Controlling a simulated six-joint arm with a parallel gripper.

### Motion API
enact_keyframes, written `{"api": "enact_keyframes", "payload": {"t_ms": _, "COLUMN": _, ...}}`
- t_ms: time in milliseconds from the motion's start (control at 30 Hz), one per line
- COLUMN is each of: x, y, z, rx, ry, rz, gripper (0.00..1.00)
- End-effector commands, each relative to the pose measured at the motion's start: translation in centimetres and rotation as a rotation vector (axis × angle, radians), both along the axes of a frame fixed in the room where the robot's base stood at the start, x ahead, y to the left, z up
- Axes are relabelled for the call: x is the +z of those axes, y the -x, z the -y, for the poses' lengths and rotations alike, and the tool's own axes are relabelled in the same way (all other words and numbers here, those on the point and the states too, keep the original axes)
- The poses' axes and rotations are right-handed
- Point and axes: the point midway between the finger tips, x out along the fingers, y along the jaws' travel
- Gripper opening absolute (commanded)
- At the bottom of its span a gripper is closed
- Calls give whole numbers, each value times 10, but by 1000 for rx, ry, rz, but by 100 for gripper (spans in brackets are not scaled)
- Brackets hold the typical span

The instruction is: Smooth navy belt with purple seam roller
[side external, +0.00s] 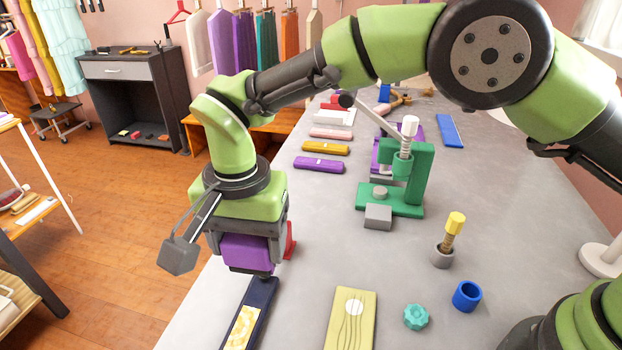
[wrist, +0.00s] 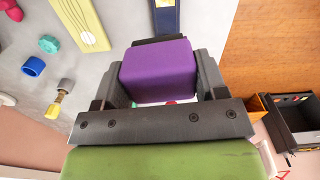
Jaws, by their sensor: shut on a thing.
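My gripper (side external: 250,246) is shut on the purple seam roller (side external: 246,254), above the table's left edge. The roller's purple block (wrist: 158,70) shows between both fingers in the wrist view. The navy belt (side external: 262,300) lies along the table's left edge at the front, with a yellow patterned patch on it. The roller's dark lower end is at the far end of the belt. I cannot tell whether it touches. In the wrist view the belt (wrist: 166,20) shows at the top, just beyond the roller, partly hidden by it.
A yellow board (side external: 362,318) with wavy lines, a teal knob (side external: 416,316), a blue cup (side external: 467,296) and a yellow-topped bolt (side external: 455,222) in a grey collar lie to the right. A green press (side external: 415,185) stands behind. A red piece (side external: 290,240) is close beside my gripper.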

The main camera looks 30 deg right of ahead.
Motion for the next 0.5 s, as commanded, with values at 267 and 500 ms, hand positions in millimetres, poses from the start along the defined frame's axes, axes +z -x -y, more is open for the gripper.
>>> {"api": "enact_keyframes", "payload": {"t_ms": 267, "x": -11, "y": 18, "z": -31, "rx": -88, "ry": -1, "rz": 1, "gripper": 39}}
{"api": "enact_keyframes", "payload": {"t_ms": 500, "x": -11, "y": 17, "z": -31, "rx": -91, "ry": -1, "rz": 1, "gripper": 39}}
